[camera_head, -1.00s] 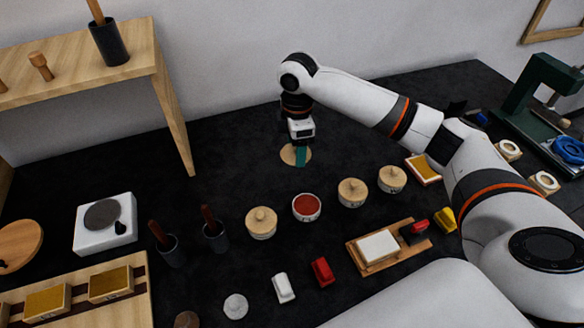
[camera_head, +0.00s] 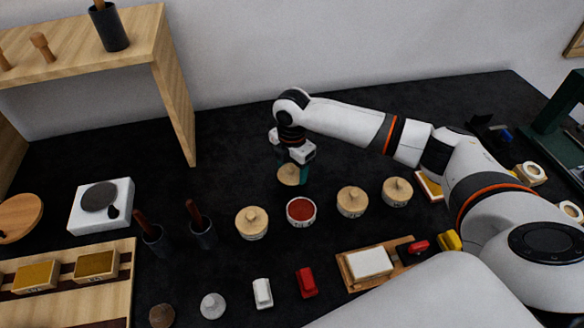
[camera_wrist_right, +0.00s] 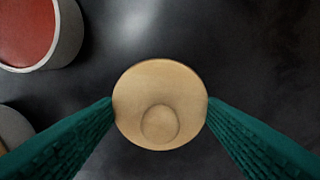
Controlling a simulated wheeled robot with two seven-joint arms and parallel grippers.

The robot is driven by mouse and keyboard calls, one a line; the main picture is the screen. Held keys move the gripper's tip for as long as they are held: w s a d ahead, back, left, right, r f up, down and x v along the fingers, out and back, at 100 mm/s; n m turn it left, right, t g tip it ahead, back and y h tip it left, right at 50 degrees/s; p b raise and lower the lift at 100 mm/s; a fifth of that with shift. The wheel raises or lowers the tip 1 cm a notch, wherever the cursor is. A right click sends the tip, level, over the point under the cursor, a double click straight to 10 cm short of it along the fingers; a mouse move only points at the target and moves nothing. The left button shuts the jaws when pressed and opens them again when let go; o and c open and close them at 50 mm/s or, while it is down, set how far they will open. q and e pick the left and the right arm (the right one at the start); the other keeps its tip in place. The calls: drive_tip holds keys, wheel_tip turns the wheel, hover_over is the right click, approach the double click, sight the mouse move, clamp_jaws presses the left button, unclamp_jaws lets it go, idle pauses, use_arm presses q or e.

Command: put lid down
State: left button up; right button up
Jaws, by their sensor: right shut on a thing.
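The lid (camera_head: 288,175) is a round pale wooden disc with a small knob. It is behind the open pot of red contents (camera_head: 301,211) in the head view. My right gripper (camera_head: 294,172) is shut on the lid, with its green fingers at opposite edges. The right wrist view shows the lid (camera_wrist_right: 160,88) between both fingertips, knob facing the camera. I cannot tell whether the lid touches the dark table or hangs just above it. The red pot (camera_wrist_right: 30,30) also shows at the upper left there. My left gripper is not in view.
Lidded pots stand left (camera_head: 251,223) and right (camera_head: 352,201) of the red pot, with another lidded pot (camera_head: 397,191) farther right. A wooden shelf leg (camera_head: 174,100) rises at the left. The dark table (camera_head: 235,150) is clear around the gripper's left.

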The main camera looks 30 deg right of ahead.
sight(292, 167)
drive_tip(key=shift+f, duration=0.45)
drive_tip(key=o, duration=1)
drive_tip(key=shift+f, duration=0.15)
drive_tip(key=shift+c, duration=0.2)
wheel_tip(292, 167, up, 12)
drive_tip(key=b, duration=0.1)
drive_tip(key=shift+r, duration=0.2)
drive_tip(key=shift+f, duration=0.1)
